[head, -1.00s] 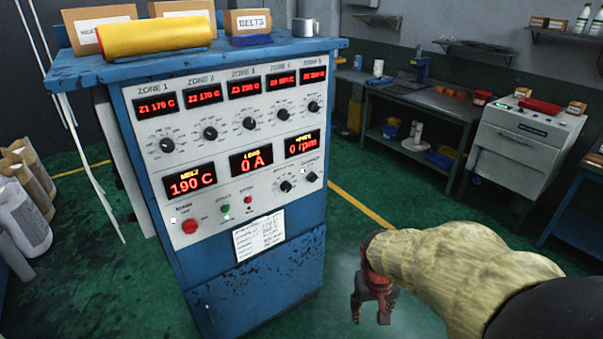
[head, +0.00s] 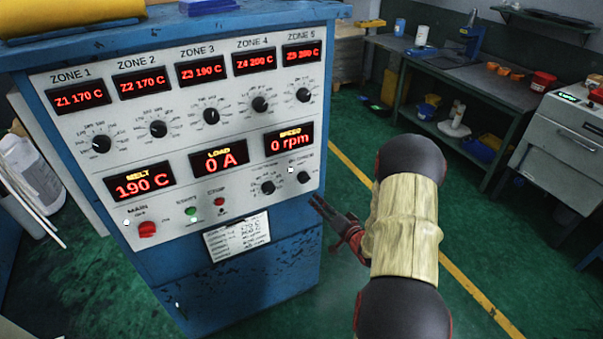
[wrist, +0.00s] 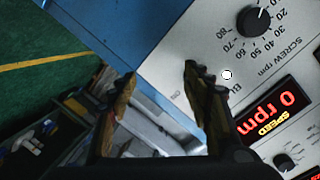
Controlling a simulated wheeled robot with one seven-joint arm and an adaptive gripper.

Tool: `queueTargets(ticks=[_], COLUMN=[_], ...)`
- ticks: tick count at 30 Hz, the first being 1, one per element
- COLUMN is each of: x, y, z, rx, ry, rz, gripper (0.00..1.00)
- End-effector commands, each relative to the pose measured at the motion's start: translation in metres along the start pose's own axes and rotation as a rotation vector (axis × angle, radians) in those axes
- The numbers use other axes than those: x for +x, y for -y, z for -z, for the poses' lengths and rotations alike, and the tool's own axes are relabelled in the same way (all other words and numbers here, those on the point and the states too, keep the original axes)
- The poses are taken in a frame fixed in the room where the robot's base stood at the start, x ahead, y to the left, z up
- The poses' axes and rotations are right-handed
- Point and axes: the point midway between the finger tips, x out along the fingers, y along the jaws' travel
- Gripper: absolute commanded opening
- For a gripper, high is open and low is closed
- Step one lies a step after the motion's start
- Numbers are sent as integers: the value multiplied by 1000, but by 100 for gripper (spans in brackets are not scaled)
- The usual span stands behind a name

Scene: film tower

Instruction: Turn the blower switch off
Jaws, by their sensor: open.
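The blower switch (head: 303,177) is a small black knob at the lower right of the control panel (head: 180,150), under the BLOWER label. A small white round lamp (head: 290,170) is beside it; this lamp also shows in the wrist view (wrist: 227,75). My gripper (head: 319,204) is just right of and below the switch, by the cabinet's right edge. In the wrist view my gripper (wrist: 160,76) is open and empty, with the panel behind its right finger. The switch is hidden there, apparently by that finger, so I cannot tell whether they touch.
The black screw rpm knob (head: 268,187) is close left of the switch. A red main switch (head: 148,229) and a green button (head: 191,211) are further left. A workbench (head: 440,80) and a grey machine (head: 560,135) stand behind right. Green floor is clear right of the cabinet.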

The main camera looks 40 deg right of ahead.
Motion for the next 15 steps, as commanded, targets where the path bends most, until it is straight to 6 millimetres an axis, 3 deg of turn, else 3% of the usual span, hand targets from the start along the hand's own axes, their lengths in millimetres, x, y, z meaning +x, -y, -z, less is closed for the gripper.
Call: queueTargets(ticks=[3, 6, 11, 15], x=[-2, -4, 6, 26], y=[32, 45, 47, 50], z=[16, 25, 25, 27], rx=[75, 127, 154, 151], ry=[-52, -79, -78, -78], rz=[120, 172, 177, 178], gripper=[49, 49, 49, 49])
